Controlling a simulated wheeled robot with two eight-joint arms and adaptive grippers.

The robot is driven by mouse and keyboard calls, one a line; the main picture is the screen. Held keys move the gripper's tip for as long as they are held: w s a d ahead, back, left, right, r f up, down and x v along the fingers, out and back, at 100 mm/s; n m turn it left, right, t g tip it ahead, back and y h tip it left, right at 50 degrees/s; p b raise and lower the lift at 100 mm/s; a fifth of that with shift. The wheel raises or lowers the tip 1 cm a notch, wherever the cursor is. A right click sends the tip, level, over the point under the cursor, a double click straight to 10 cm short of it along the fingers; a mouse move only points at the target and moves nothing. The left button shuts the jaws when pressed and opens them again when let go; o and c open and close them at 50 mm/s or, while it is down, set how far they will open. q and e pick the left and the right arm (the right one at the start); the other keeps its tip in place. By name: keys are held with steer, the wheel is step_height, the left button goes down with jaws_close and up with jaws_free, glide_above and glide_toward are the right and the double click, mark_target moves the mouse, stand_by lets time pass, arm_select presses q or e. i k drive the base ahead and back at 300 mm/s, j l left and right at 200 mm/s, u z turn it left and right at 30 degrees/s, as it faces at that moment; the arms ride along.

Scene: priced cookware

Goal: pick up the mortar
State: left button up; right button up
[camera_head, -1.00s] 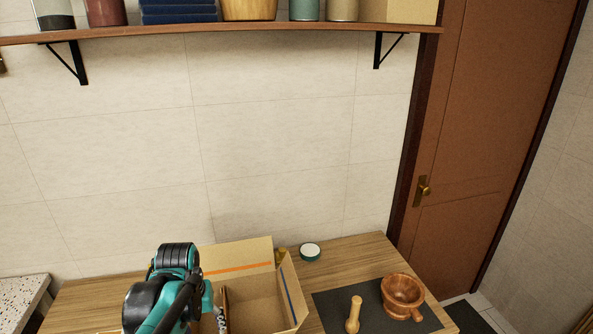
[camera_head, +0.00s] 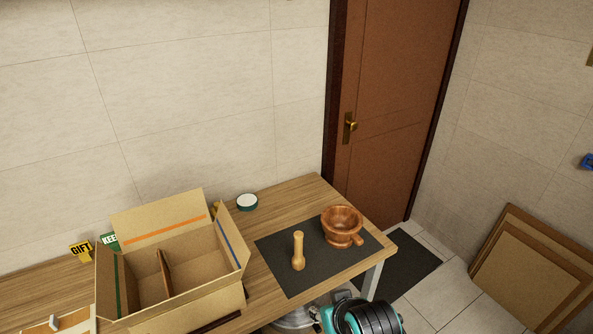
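The mortar (camera_head: 342,226) is a brown wooden bowl with a foot and a short handle. It stands upright on a dark mat (camera_head: 283,268) near the right end of the wooden table. A light wooden pestle (camera_head: 298,251) stands on the mat to its left, apart from it. A teal and black part of one of my arms shows at the bottom edge, below the mat and apart from the mortar. No gripper fingers are in view.
An open cardboard box (camera_head: 187,262) with a divider stands left of the mat. A small round white-topped tin (camera_head: 247,202) sits behind it. Yellow and green signs (camera_head: 82,250) stand at the left. A door (camera_head: 390,110) is behind the table; brown boards (camera_head: 530,268) lean at the right.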

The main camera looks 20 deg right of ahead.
mark_target(342, 224)
steer(key=l, duration=1.3)
steer(key=i+l, duration=0.15)
steer(key=i, duration=0.2)
steer(key=i+l+z, duration=0.1)
steer(key=i, duration=0.3)
steer(key=l, duration=0.1)
